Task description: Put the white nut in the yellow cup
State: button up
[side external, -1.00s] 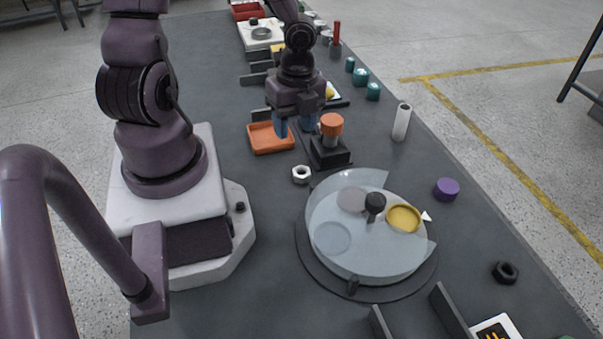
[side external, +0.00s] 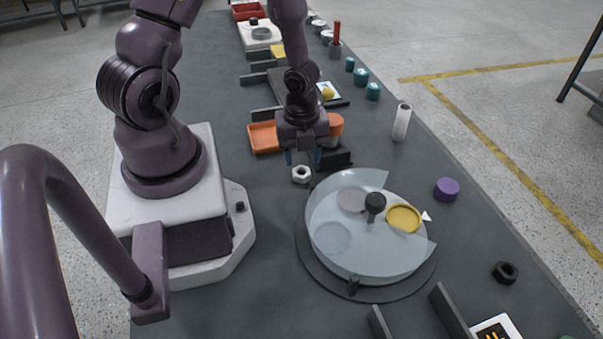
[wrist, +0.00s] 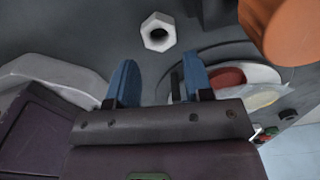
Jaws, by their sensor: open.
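The white nut (side external: 301,174) is a hexagonal ring lying flat on the dark table, left of the round turntable; it also shows in the wrist view (wrist: 158,32). The yellow cup (side external: 404,218) is a shallow round recess on the turntable's right side, near the cut-out in its clear cover; I cannot tell whether the cover overlaps it. My gripper (side external: 303,157) points down with its blue fingers apart and empty, above and just behind the nut in the side view. In the wrist view the nut lies beyond the gap between the fingertips (wrist: 160,66).
The turntable (side external: 345,277) has a black centre knob (side external: 375,202). An orange-topped post (side external: 335,124) stands close behind my gripper's right side. An orange tray (side external: 264,137) is behind left. A white cylinder (side external: 402,122) and purple cylinder (side external: 446,189) stand at right.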

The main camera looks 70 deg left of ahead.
aim_at(302, 174)
jog(key=shift+d+f, duration=0.2)
jog(key=shift+f, duration=2.4)
jog(key=c, duration=0.6)
jog(key=shift+c, duration=0.2)
jog(key=shift+r, duration=0.1)
